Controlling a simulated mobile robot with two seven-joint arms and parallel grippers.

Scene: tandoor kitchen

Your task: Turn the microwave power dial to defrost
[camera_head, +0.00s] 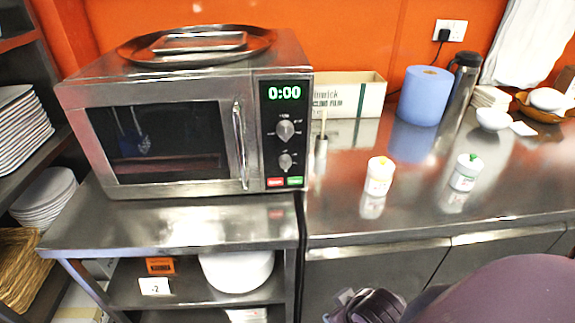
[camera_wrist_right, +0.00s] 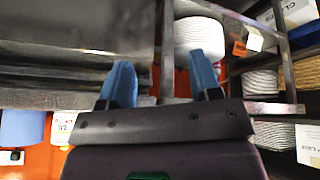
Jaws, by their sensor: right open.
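The steel microwave (camera_head: 90,85) stands on a steel stand at the left of the head view, its door closed. Its control panel has a larger upper dial (camera_head: 285,130) and a smaller lower dial (camera_head: 286,161). The markings around both are too small to read, so I cannot tell which is the power dial or its setting. The display (camera_head: 284,92) reads 0:00. My right gripper (camera_wrist_right: 161,62) is open and empty in the right wrist view, its blue fingers apart. In the head view it is low, below the counter edge, away from the dials. My left gripper is not in view.
A round tray (camera_head: 130,50) lies on the microwave. The counter (camera_head: 420,200) to the right holds two small lidded jars, one a white jar (camera_head: 379,177), a blue roll (camera_head: 424,95) and a cream box (camera_head: 365,95). Stacked plates (camera_head: 45,200) fill the left shelves. Space before the panel is clear.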

